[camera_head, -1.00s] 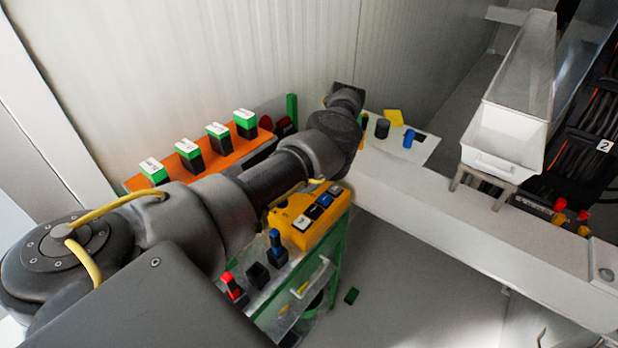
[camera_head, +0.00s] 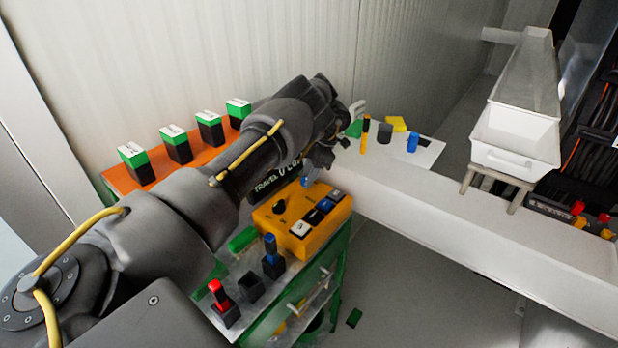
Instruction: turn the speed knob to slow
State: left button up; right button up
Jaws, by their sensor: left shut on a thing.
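My left gripper (camera_head: 338,146) is at the end of the dark arm reaching from the left, above the back of the green cart. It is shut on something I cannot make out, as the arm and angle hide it. A green-and-white piece (camera_head: 355,118) shows right beside it; I cannot tell if they touch. A yellow control box (camera_head: 290,228) on the cart has a round black knob (camera_head: 279,207) and several push buttons. No mark identifies the knob as the speed knob. The gripper is apart from it, to the upper right. My right gripper is not in view.
A black panel marked "TRAVEL" (camera_head: 272,182) is partly hidden behind my arm. Several green-and-black blocks stand on an orange tray (camera_head: 120,188). Red (camera_head: 222,300) and blue (camera_head: 272,256) levers stand at the cart's front. A white bench (camera_head: 470,225) runs right.

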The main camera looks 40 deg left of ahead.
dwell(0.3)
pick_arm(q)
jog(key=o, duration=1)
jog(key=shift+a, duration=0.1)
jog(key=shift+c, duration=0.2)
